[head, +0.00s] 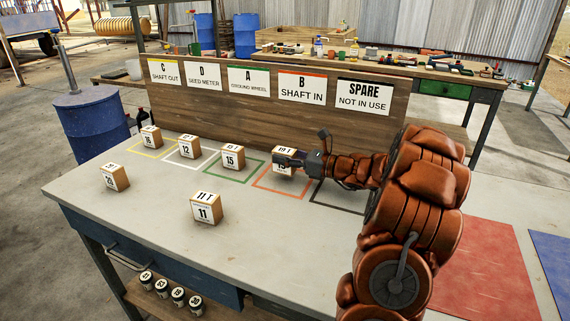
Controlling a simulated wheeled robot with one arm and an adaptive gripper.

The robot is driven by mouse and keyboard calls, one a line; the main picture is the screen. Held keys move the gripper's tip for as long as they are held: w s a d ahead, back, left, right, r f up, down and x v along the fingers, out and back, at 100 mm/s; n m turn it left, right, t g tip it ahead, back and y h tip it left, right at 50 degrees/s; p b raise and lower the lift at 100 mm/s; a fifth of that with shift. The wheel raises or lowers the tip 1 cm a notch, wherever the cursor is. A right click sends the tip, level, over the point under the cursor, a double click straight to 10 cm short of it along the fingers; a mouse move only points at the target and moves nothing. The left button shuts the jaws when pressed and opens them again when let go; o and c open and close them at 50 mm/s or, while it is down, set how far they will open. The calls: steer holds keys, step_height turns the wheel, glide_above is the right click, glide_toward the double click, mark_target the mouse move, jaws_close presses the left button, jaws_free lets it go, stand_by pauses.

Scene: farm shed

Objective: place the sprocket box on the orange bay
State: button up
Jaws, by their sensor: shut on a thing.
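My gripper (288,158) is at the far side of the workbench, shut on a small box (284,152) whose top label seems to read 19 T. The box is over the back part of the orange bay (275,193), an orange outline painted on the bench below the B SHAFT IN sign (302,87). I cannot tell whether the box touches the bench or hangs just above it.
Box 15 (232,157) stands in the green bay, box 12 (189,147) in the white, box 16 (151,137) in the yellow. Boxes 11 (206,208) and 20 (115,177) stand nearer the front. A sign board (220,112) rises behind. My arm covers part of the black bay (338,206).

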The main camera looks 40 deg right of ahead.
steer(key=shift+f, duration=1.35)
steer(key=shift+f, duration=0.15)
steer(key=o, duration=1.2)
steer(key=shift+s, duration=0.1)
steer(key=shift+s+d, duration=0.25)
steer(key=v, duration=1.1)
steer(key=shift+s, duration=0.2)
